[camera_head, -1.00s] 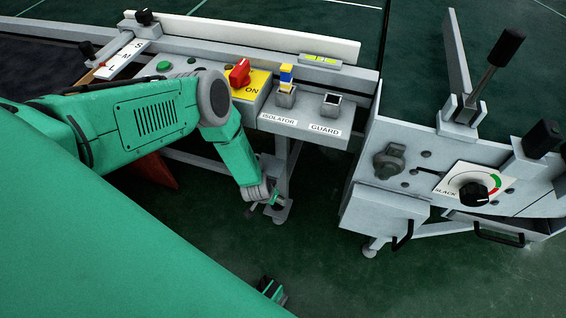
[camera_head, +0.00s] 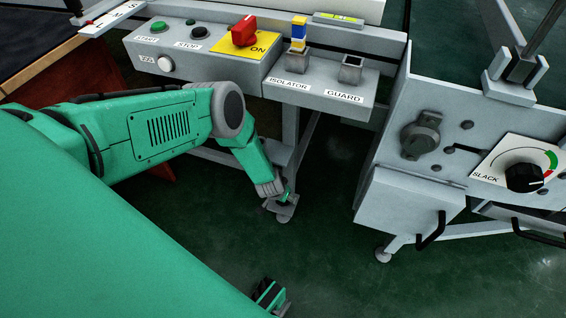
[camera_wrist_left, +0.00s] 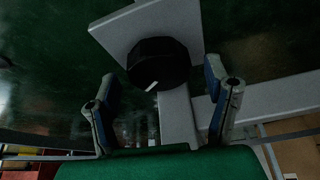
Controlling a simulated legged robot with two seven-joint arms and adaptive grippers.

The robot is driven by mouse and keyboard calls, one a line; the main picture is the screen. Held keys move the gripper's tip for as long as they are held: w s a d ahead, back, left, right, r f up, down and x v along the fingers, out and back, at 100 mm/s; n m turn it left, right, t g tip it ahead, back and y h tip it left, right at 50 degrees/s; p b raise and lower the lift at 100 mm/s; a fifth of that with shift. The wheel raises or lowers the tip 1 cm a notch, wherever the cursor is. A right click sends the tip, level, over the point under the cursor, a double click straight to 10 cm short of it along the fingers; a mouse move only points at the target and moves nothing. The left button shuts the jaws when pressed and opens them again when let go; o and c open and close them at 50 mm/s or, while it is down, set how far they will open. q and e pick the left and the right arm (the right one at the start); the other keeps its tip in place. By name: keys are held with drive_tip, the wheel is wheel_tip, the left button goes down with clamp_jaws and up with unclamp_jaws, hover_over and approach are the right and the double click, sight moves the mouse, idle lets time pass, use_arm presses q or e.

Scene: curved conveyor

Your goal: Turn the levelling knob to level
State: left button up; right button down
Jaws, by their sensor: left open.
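The levelling knob (camera_wrist_left: 158,63) is black and faceted, with a white mark on its lower edge in the left wrist view. It sits against a grey plate (camera_wrist_left: 125,30) at the foot of a grey leg (camera_wrist_left: 178,118). My left gripper (camera_wrist_left: 160,78) is open, its two fingers on either side of the knob with gaps. In the head view my left gripper (camera_head: 284,194) is low beside the machine leg, at the foot plate (camera_head: 286,212); the knob is not clear there. A yellow-green spirit level (camera_head: 338,18) lies on the top rail; its bubble is too small to read.
A control box (camera_head: 205,62) with a red switch (camera_head: 244,30) stands above my forearm. A grey cabinet (camera_head: 408,208) with a black handle and a SLACK dial (camera_head: 524,177) is on the right. Green floor (camera_head: 335,260) is open between them.

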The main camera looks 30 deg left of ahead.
use_arm(q)
drive_tip(key=shift+w+f, duration=0.15)
drive_tip(key=shift+f, duration=0.15)
drive_tip(key=c, duration=1.2)
drive_tip(key=shift+o, duration=0.2)
drive_tip(key=shift+d+n, duration=0.1)
drive_tip(key=shift+n, duration=0.2)
drive_tip(key=n+y, duration=0.2)
drive_tip(key=n, duration=0.2)
drive_tip(key=shift+d, duration=0.1)
drive_tip(key=n+g, duration=0.1)
drive_tip(key=n, duration=0.1)
drive_tip(key=n+g+y, duration=0.1)
drive_tip(key=n, duration=0.2)
drive_tip(key=shift+w+n, duration=0.1)
drive_tip(key=shift+n, duration=0.2)
